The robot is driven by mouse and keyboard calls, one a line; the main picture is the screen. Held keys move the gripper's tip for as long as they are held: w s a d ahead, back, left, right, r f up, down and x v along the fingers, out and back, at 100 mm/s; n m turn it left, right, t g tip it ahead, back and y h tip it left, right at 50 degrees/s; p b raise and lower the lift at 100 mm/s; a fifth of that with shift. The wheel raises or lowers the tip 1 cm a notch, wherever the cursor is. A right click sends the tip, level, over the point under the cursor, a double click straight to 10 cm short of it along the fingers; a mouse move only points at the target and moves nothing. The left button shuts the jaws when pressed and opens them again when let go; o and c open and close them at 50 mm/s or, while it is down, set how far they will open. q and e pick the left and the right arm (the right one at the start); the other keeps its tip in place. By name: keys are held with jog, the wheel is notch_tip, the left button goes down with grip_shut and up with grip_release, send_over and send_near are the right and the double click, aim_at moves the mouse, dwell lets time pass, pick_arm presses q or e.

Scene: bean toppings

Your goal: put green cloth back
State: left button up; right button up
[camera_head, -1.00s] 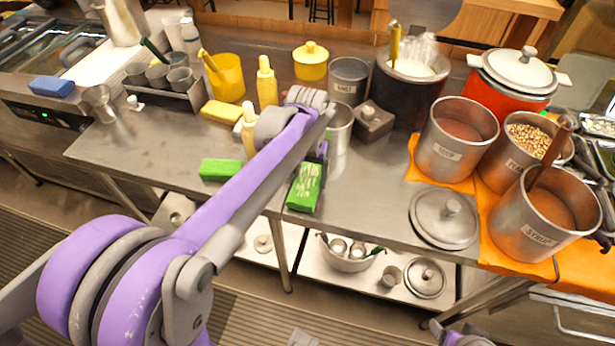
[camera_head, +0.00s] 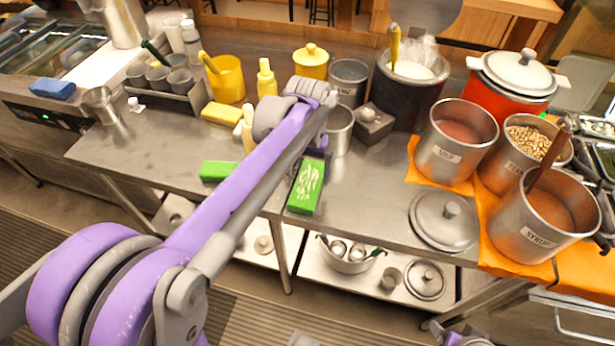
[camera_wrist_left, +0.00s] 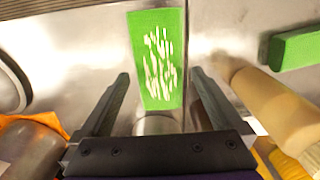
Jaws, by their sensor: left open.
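A green cloth with white streaks (camera_head: 306,187) lies near the front edge of the steel counter, in the middle of the head view. It also shows between the finger tips in the left wrist view (camera_wrist_left: 158,60). A plain green cloth (camera_head: 217,171) lies to its left on the counter, and in the left wrist view it is at the right edge (camera_wrist_left: 297,47). My left gripper (camera_wrist_left: 161,76) is open and empty, its fingers on either side of the streaked cloth's near end in that picture. In the head view my left arm mostly hides this gripper. Whether it touches the cloth is unclear.
A yellow sponge-like block (camera_head: 222,113), a yellow bottle (camera_head: 266,80) and a steel pot (camera_head: 339,130) stand close to my left arm. A pot lid (camera_head: 444,220) lies on the right. Labelled pots, including syrup (camera_head: 530,243), stand on orange cloths (camera_head: 497,235).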

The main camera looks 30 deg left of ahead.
aim_at(307, 183)
pick_arm(q)
notch_tip(307, 183, up, 9)
jog(key=s+d+f+m+t, duration=0.1)
jog(key=s+d+f+t, duration=0.1)
jog(key=s+f, duration=0.5)
jog(key=s+d+f+m+t, duration=0.1)
jog(key=s+d+f+t, duration=0.2)
jog(key=s+f, duration=0.4)
jog(key=s+d, duration=0.1)
jog(key=s, duration=0.1)
jog(key=shift+s+d+f+m+p, duration=0.25)
jog(key=shift+s+d+m+p, duration=0.15)
jog(key=r+p, duration=0.1)
jog(key=r, duration=0.1)
jog(key=r+p, duration=0.2)
jog(key=shift+w+p, duration=0.3)
jog(key=shift+w, duration=0.1)
